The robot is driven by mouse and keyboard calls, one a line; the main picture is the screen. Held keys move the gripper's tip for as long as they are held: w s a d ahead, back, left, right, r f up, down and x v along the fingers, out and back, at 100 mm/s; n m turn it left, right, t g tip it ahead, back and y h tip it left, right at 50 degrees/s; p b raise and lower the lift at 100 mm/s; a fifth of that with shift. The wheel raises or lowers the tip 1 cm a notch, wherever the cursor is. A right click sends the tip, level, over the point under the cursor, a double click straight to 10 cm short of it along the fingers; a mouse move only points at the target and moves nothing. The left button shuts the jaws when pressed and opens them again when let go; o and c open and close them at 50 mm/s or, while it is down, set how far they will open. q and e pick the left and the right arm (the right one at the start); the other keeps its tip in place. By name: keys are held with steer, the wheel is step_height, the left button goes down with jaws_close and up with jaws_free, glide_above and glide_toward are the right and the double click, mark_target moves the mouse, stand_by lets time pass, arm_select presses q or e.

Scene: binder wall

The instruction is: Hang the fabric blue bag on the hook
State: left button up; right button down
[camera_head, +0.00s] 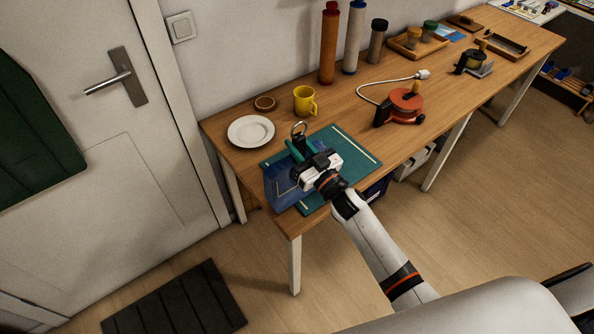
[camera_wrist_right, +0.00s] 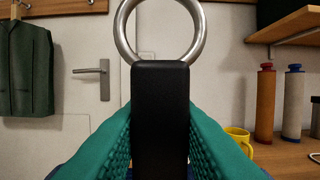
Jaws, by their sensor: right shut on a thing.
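The blue bag (camera_head: 283,188) is at the table's front left edge, beside and below my right gripper (camera_head: 303,150), and partly hidden by it. My right gripper's teal fingers are shut on the bag's black tab (camera_wrist_right: 160,115), which stands upright between them. A metal ring (camera_wrist_right: 120,22) tops the tab; the ring also shows in the head view (camera_head: 299,129). In the right wrist view a wooden rail (camera_wrist_right: 70,7) is at the upper left, cut by the frame; I cannot clearly make out a free hook. My left gripper is not in view.
A green mat (camera_head: 352,153), a white plate (camera_head: 250,131) and a yellow mug (camera_head: 305,101) are near the gripper. An orange reel (camera_head: 404,103) and tall rolls (camera_head: 329,45) stand farther along. A door (camera_head: 75,140) with a dark green garment (camera_head: 35,130) is left.

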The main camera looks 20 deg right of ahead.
mark_target(298, 125)
steer(key=shift+r+p, duration=3.15)
steer(key=shift+r, duration=0.45)
steer(key=shift+a+f, duration=0.1)
